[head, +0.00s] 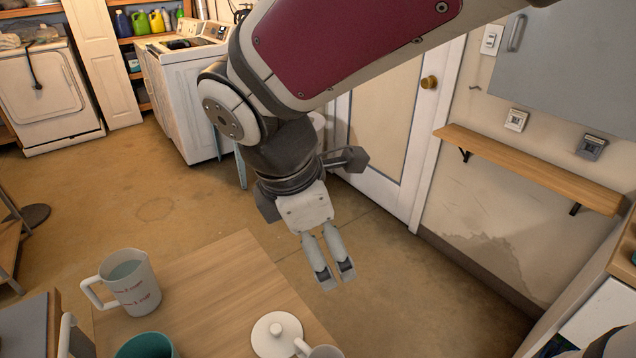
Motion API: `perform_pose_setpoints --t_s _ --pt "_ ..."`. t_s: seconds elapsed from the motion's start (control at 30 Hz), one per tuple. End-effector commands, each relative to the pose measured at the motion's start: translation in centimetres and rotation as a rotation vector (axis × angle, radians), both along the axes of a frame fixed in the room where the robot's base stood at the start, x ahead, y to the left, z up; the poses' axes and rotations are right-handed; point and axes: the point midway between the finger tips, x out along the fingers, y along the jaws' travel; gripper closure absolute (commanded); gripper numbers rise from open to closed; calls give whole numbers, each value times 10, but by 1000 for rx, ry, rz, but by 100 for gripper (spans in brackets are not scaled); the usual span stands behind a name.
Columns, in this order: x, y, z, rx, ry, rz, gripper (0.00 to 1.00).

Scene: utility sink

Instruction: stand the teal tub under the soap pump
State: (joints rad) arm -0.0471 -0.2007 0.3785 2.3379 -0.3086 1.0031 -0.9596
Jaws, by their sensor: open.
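The teal tub (146,346) stands on the wooden table at the bottom edge of the head view; only its upper part shows. I cannot make out a soap pump in this view. My gripper (335,281) hangs with its fingers pointing down, beyond the table's right edge in the picture. Its fingers are open with nothing between them. It is above and to the right of the teal tub, well apart from it.
On the wooden table (215,290) stand a measuring jug (130,286), a white knobbed lid (276,338) and a partly cut-off pale cup (322,352). A wooden wall shelf (530,168) juts out at right. Open floor (410,290) lies between table and wall.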

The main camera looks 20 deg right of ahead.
Motion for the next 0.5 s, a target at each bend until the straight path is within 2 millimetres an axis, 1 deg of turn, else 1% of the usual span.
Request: perform_pose_setpoints --t_s 0.03,0.2,0.3,0.4,0.5 --pt "-9 -11 8 32 -49 -128 0" --pt "-41 -39 24 176 -192 -585 0" --pt "-60 -50 30 279 -261 -845 0" --pt "-77 -57 33 384 -312 -1080 0" --pt "-90 -60 35 473 -338 -1267 0"
